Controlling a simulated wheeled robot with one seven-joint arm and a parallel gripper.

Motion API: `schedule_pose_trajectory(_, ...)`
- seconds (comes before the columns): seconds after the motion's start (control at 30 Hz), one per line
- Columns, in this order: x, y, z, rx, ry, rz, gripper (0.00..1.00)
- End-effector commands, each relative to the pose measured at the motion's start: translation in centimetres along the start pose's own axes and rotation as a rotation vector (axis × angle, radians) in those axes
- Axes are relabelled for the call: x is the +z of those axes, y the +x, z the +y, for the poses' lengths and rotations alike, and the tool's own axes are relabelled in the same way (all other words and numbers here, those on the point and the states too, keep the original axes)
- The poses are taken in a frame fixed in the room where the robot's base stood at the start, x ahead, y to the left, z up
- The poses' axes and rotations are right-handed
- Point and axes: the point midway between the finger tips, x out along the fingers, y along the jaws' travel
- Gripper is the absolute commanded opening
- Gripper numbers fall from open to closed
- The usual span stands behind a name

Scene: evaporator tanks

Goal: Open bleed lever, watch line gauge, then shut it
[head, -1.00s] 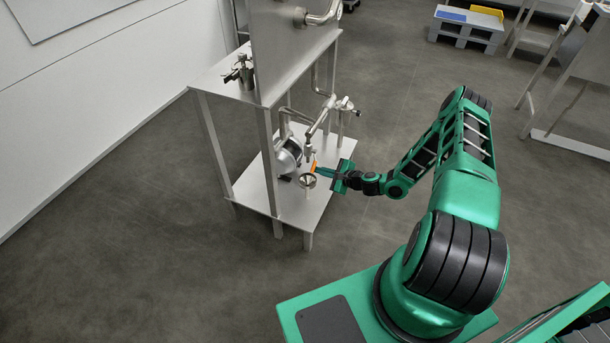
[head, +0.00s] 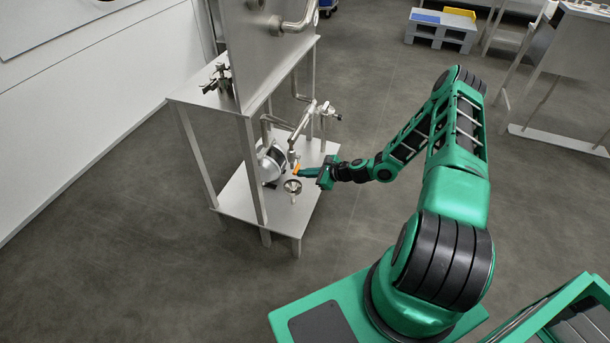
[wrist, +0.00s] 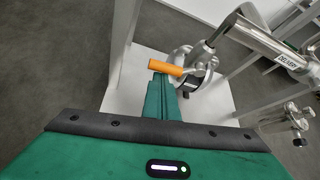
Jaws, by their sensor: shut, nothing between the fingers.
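A lever with an orange handle (head: 297,167) sits low on the steel pipework, just above a small metal funnel (head: 292,186). The orange handle (wrist: 166,68) also shows in the wrist view, just beyond my fingertips. My gripper (head: 302,173) reaches in from the right, with its green fingers together and empty. Its fingertips (wrist: 160,76) overlap or nearly meet the handle; I cannot tell whether they touch.
A steel stand (head: 233,197) carries the pipework, a round-bodied pump (head: 271,162) and an upright panel (head: 265,50). Its posts and pipes crowd the left of my gripper. A pipe labelled DELIVERY (wrist: 265,40) runs close by. The floor (head: 130,270) in front is clear.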

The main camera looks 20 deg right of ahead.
Motion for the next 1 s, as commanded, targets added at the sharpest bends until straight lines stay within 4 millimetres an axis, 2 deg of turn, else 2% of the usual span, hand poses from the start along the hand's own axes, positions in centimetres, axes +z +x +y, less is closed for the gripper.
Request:
schedule_pose_trajectory(0.63,0.5,0.4,0.3,0.004,-0.003,-0.010,0.00)
schedule_pose_trajectory(0.77,-0.6,0.9,0.5,0.005,-0.003,-0.007,0.00)
schedule_pose_trajectory(0.97,-3.1,2.0,1.2,0.008,-0.003,-0.003,0.00)
schedule_pose_trajectory(1.0,-3.3,1.7,1.1,0.007,-0.005,-0.002,0.00)
